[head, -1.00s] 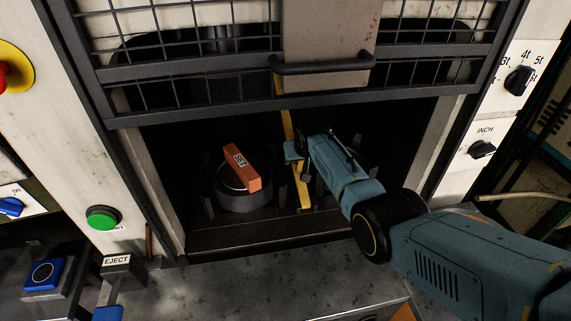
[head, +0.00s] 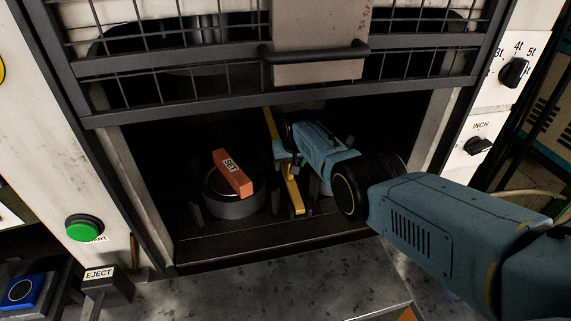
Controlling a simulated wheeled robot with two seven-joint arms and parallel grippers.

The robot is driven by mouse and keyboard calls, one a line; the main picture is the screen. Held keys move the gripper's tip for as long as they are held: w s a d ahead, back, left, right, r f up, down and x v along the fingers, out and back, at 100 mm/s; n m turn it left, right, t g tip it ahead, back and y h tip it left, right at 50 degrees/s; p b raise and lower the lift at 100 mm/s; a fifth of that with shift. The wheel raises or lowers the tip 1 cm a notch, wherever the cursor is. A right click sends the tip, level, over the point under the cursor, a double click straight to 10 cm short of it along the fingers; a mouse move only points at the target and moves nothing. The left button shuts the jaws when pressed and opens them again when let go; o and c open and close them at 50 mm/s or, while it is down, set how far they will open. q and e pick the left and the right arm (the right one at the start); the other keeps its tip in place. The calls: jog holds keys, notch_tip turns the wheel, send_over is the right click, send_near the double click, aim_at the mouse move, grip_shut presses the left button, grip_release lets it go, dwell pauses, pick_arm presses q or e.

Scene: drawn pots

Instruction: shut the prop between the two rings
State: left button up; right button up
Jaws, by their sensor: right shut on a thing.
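A yellow bar (head: 292,191), which looks like the prop, stands in the dark press opening, slightly tilted, its foot on the bed. Its upper end (head: 268,118) reaches to just under the mesh guard. My right gripper (head: 280,151) is at the middle of the bar and shut on it; its fingers are small and partly hidden. A dark round ring (head: 236,208) sits left of the bar with an orange block (head: 232,174) lettered SET lying across it. My left gripper is not in view.
The mesh guard (head: 140,70) with a handle (head: 315,54) hangs over the opening, above my right arm. A green button (head: 85,229) and an EJECT lever (head: 100,275) are at lower left. Dials (head: 513,72) are on the right panel. The front ledge is clear.

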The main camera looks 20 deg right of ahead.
jog(key=shift+s+a+f, duration=0.1)
jog(key=shift+s+f, duration=0.05)
jog(key=shift+f, duration=0.55)
jog(key=o, duration=1.1)
jog(key=shift+c, duration=0.2)
jog(key=shift+o, duration=1.4)
jog(key=shift+r, duration=0.15)
jog(key=shift+r, duration=0.2)
jog(key=shift+r+p, duration=0.5)
jog(key=shift+r, duration=0.05)
jog(key=p+v, duration=0.4)
jog(key=v, duration=0.8)
